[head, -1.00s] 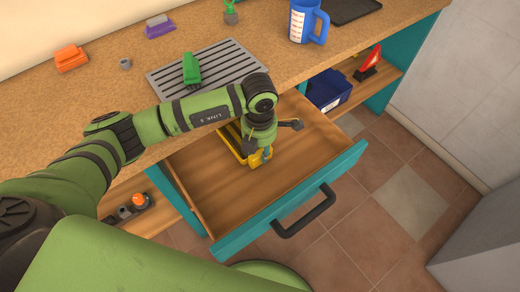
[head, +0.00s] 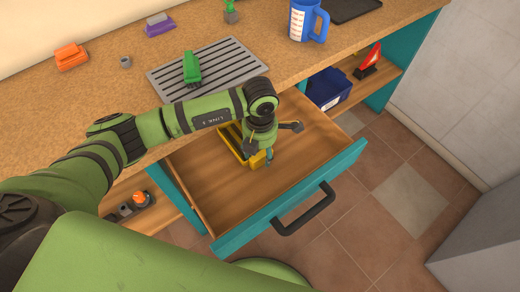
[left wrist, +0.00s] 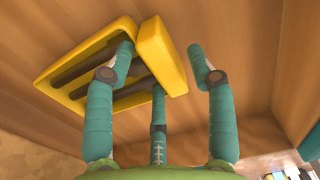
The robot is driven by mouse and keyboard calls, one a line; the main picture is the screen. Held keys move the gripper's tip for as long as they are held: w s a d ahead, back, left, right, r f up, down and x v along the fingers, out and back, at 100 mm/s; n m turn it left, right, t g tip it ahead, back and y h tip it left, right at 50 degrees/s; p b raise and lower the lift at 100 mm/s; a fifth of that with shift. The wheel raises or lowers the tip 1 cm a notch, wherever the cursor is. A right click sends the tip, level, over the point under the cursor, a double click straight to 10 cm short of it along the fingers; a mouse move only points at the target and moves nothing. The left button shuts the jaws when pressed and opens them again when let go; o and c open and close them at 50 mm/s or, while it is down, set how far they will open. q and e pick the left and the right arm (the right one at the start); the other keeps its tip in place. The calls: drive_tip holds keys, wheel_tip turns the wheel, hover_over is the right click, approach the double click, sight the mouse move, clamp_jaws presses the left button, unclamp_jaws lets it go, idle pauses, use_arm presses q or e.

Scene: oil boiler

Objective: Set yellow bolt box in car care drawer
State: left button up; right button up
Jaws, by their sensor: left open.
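The yellow bolt box (head: 230,138) lies inside the open teal-fronted drawer (head: 290,204), on its wooden floor, partly hidden by my left gripper. In the left wrist view the yellow box (left wrist: 95,67) shows dark slots and a raised yellow block at one end. My left gripper (head: 268,158) is inside the drawer, its teal fingers spread open. In the left wrist view the open left gripper (left wrist: 160,60) has a finger over the box's edge and another apart from it, over bare wood. My right gripper is not in view.
The workbench has a grey slotted tray (head: 230,62) with a green object (head: 191,68), a blue measuring mug (head: 308,20), an orange object (head: 71,56) and a purple one. A blue bin (head: 328,90) stands on the shelf at right. The drawer's right side is clear.

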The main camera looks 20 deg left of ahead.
use_arm(q)
wheel_tip(320, 180, up, 12)
drive_tip(key=b, duration=0.1)
drive_tip(key=shift+b, duration=0.4)
idle(1.0)
